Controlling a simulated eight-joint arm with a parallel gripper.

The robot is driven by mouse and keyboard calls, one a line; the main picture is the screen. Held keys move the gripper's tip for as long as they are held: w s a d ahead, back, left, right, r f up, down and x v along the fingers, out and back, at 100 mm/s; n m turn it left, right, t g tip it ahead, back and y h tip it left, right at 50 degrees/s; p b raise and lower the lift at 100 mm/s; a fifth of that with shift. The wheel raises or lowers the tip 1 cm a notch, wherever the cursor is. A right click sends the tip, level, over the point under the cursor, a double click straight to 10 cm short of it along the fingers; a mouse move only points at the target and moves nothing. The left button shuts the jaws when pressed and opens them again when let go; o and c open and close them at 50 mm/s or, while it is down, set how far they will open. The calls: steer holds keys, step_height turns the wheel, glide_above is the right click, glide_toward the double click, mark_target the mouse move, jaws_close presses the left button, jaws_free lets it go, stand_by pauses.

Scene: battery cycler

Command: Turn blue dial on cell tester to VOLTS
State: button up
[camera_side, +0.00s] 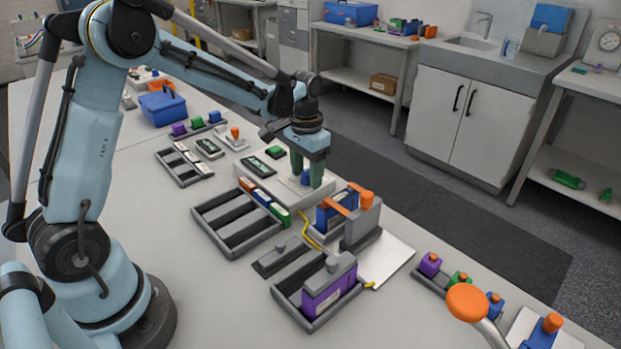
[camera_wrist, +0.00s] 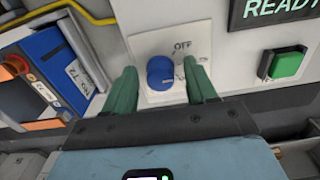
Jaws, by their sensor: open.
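The blue dial (camera_wrist: 160,73) sits on the pale face of the cell tester (camera_wrist: 222,45). The word OFF shows beside it; other lettering near it is too small or covered to read. In the side view the tester (camera_side: 262,185) stands on the bench with the blue dial (camera_side: 305,177) at its right end. My gripper (camera_wrist: 163,85) has its two green fingers open, one on each side of the dial. Gaps show between the fingers and the dial, and the right finger covers part of the panel. The gripper also shows in the side view (camera_side: 306,178), pointing down over the dial.
The tester has a READY display (camera_wrist: 280,10) and a green button (camera_wrist: 286,64). A blue battery in an orange-clamped holder (camera_side: 338,208) stands close to the right of my gripper, with a yellow cable (camera_side: 312,241) near it. A tray with dark slots (camera_side: 235,226) lies in front.

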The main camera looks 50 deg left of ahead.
mark_target(307, 172)
steer(key=shift+r, duration=0.1)
step_height(307, 172, up, 12)
stand_by(0.5)
steer(key=s+d+f+t, duration=0.1)
steer(key=s+d+t, duration=0.2)
steer(key=s, duration=0.4)
steer(key=s+d+f+t, duration=0.1)
steer(key=s+d+t, duration=0.1)
steer(key=s+t, duration=0.2)
steer(key=s, duration=0.3)
steer(key=shift+s+d+f, duration=0.3)
steer(key=shift+d+f, duration=0.1)
